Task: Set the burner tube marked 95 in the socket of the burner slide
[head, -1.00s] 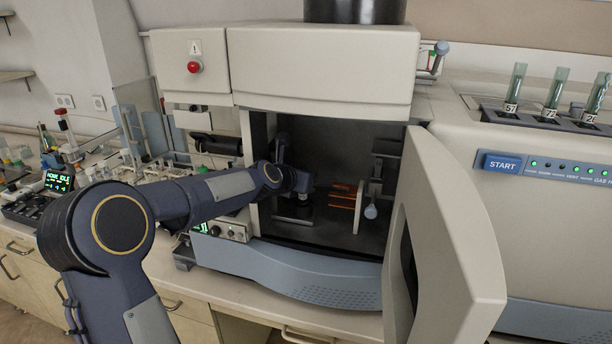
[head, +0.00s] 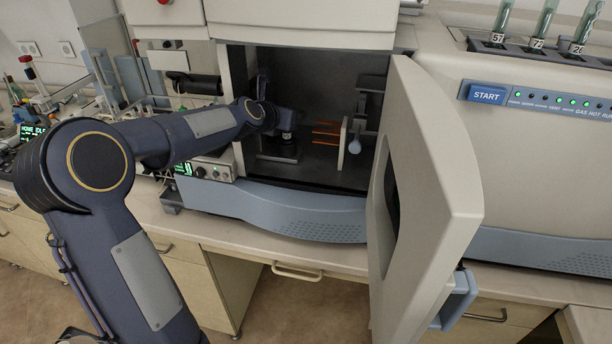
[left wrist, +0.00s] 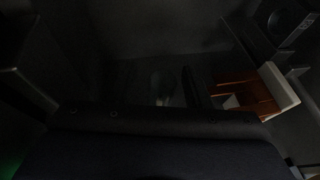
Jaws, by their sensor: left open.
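My left arm reaches through the open front of the spectrometer chamber, and my left gripper (head: 287,122) is inside it, low over a dark base (head: 279,153). A short round metallic piece (head: 287,139) shows just under the gripper. I cannot tell whether it is the burner slide's socket. The left gripper is open, but its fingertips are hard to make out, and the left wrist view is very dark. I read no 95 on any tube, and no tube shows clearly at the gripper. My right gripper is out of view.
Orange rods (head: 327,132) and an upright pale plate (head: 343,143) stand right of the gripper; the rods also show in the left wrist view (left wrist: 246,90). The open door (head: 430,190) bounds the right. Tubes marked 57 (head: 503,16), 72 and 28 stand in a rack above.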

